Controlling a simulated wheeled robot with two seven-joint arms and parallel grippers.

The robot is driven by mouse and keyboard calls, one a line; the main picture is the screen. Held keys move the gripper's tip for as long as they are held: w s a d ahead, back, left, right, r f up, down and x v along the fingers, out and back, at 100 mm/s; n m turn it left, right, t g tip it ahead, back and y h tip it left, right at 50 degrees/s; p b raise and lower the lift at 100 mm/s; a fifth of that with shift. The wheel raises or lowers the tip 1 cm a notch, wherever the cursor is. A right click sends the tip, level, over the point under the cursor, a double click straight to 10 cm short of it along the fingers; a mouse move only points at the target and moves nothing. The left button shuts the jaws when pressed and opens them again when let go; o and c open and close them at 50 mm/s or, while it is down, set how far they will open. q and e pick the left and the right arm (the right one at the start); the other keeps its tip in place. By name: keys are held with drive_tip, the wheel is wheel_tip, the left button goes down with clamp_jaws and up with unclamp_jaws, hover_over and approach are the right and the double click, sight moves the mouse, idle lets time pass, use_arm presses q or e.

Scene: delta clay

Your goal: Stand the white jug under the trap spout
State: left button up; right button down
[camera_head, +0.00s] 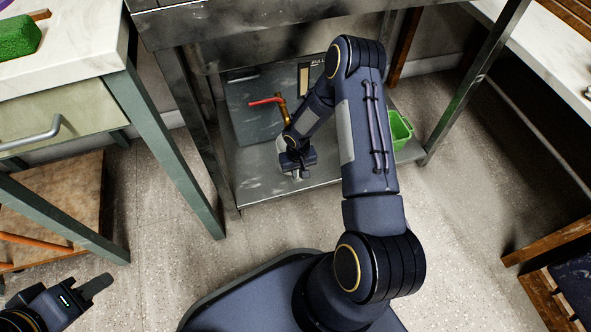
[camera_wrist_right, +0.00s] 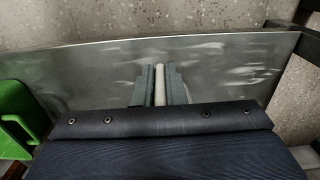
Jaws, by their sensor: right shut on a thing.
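My right gripper (camera_head: 298,172) is low over the metal shelf, in front of the grey trap box (camera_head: 243,127). Its fingers (camera_wrist_right: 160,88) are shut on a narrow, upright pale strip, which looks like part of the white jug (camera_wrist_right: 160,80). The rest of the jug is hidden, and I cannot tell whether it touches the shelf. A brass spout (camera_head: 284,108) with a red lever (camera_head: 266,101) stands out from the box, just behind and left of the gripper. My left gripper (camera_head: 97,287) is at the lower left over the floor, far from these; its opening is unclear.
A green bin (camera_head: 400,130) stands on the shelf (camera_head: 258,190) to the right of my arm; it also shows in the wrist view (camera_wrist_right: 14,120). Metal legs (camera_head: 470,90) and a green table leg (camera_head: 165,150) flank the shelf. A green sponge (camera_head: 18,36) lies at upper left.

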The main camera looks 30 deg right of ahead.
drive_tip(key=shift+w+d+f+b, duration=0.25)
drive_tip(key=shift+w+b, duration=0.1)
drive_tip(key=shift+w, duration=0.3)
drive_tip(key=shift+w+d+f+b, duration=0.1)
drive_tip(key=shift+w+f+b, duration=0.15)
drive_tip(key=shift+w, duration=0.35)
drive_tip(key=shift+f+b, duration=0.3)
drive_tip(key=shift+f, duration=0.05)
drive_tip(key=shift+r, duration=0.1)
drive_tip(key=c, duration=1.5)
unclamp_jaws()
